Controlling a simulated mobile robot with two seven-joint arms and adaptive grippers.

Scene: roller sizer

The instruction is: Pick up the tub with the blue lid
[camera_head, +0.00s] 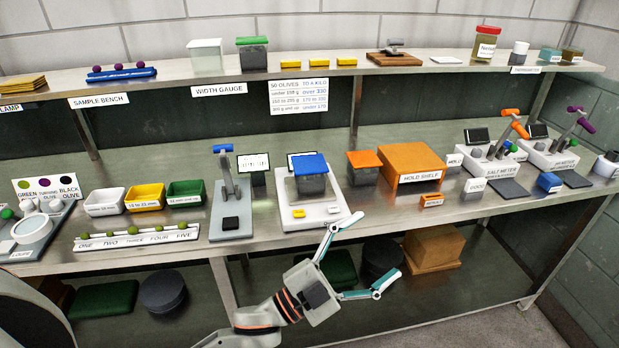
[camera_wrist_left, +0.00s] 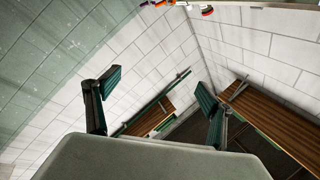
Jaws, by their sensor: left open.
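The tub with the blue lid (camera_head: 310,175) stands on a white scale (camera_head: 318,205) near the middle of the bench in the head view. Its body is dark and see-through under the flat blue lid. My left gripper (camera_head: 366,257) is open and empty, in front of the bench edge, below and to the right of the tub. The left wrist view shows its two spread fingers (camera_wrist_left: 158,100) with nothing between them, facing walls and wooden benches. The tub cannot be made out in that view. My right gripper is not in view.
A tub with an orange lid (camera_head: 364,167) and an orange hold shelf (camera_head: 410,164) stand right of the scale. A gauge stand with a blue top (camera_head: 230,200) is on the left. An upper shelf (camera_head: 360,70) runs above.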

